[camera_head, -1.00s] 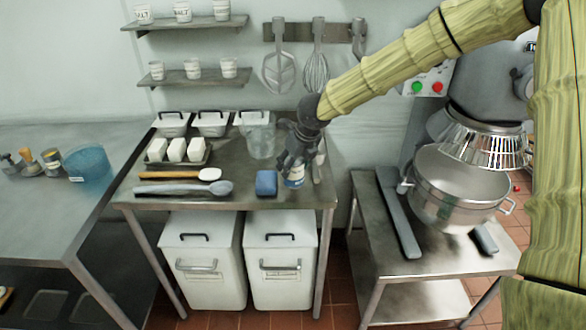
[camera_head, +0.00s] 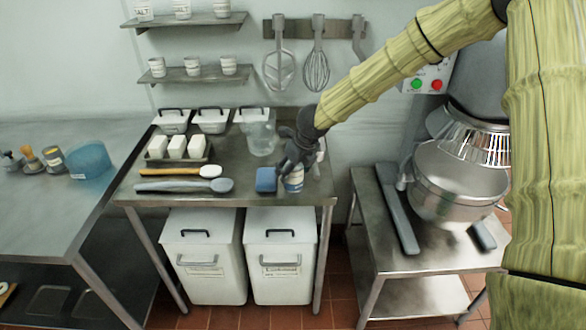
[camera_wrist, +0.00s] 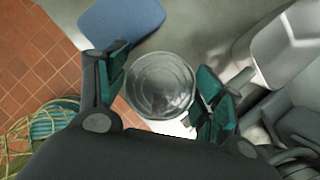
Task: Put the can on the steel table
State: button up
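The can (camera_head: 293,183) is small, pale and blue-banded. It is upright near the front edge of the middle steel table (camera_head: 240,196), right of a blue block (camera_head: 266,180). My gripper (camera_head: 293,168) reaches down over it, with fingers around its upper part. In the wrist view the can's round metal top (camera_wrist: 162,85) sits between the two dark green finger pads of my gripper (camera_wrist: 163,88), which appear to be against its sides. I cannot tell whether the can's base touches the tabletop. Another steel table (camera_head: 50,190) stands at left.
Spoons (camera_head: 185,186), white blocks (camera_head: 178,147), lidded tubs and a clear jug (camera_head: 262,137) share the middle table. The left table holds a blue bowl (camera_head: 90,161) and small containers, with bare steel in front. A mixer bowl (camera_head: 455,185) stands right. White bins (camera_head: 205,260) are below.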

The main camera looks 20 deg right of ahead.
dwell(0.3)
jog(key=b+v, duration=0.1)
jog(key=v, duration=1.1)
jog(key=shift+r, duration=0.15)
